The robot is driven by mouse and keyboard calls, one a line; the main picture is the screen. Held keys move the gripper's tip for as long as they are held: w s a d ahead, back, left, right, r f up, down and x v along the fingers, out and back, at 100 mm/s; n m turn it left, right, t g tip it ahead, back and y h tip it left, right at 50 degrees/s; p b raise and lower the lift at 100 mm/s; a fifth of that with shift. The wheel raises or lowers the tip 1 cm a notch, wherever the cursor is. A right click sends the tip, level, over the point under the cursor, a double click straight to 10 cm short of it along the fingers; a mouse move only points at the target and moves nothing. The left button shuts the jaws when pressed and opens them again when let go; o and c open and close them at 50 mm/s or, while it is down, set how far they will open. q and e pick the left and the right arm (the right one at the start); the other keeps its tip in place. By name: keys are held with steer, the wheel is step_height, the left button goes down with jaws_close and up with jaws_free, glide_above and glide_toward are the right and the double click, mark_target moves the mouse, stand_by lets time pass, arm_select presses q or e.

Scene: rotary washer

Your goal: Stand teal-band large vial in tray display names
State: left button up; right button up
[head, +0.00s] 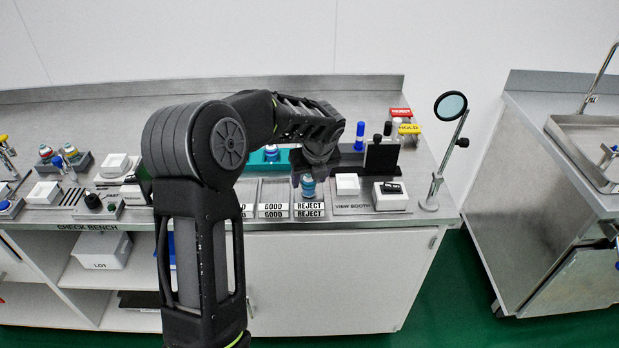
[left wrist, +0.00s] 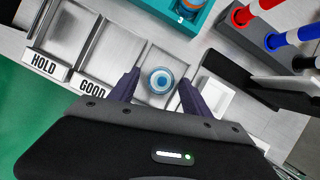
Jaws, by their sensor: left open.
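A vial with a teal-blue top (head: 308,185) stands in the tray section behind the REJECT label (head: 309,206). In the left wrist view the vial (left wrist: 159,80) is seen from above, upright, between my left gripper's (left wrist: 158,90) two fingers, with a gap on each side. My left gripper is open and sits over that section; in the head view the arm partly hides it. The GOOD section (left wrist: 113,62) and HOLD section (left wrist: 70,32) look empty. The vial's band is hard to make out. My right gripper is out of view.
A teal rack (head: 268,158) with vials stands behind the trays. To the right are a dark rack with red and blue-capped tubes (left wrist: 284,36), a white block (head: 347,184), a black panel (head: 381,157) and a magnifier stand (head: 451,108).

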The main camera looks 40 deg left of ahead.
arm_select(q)
steer(key=v, duration=1.2)
steer(key=shift+b, duration=0.4)
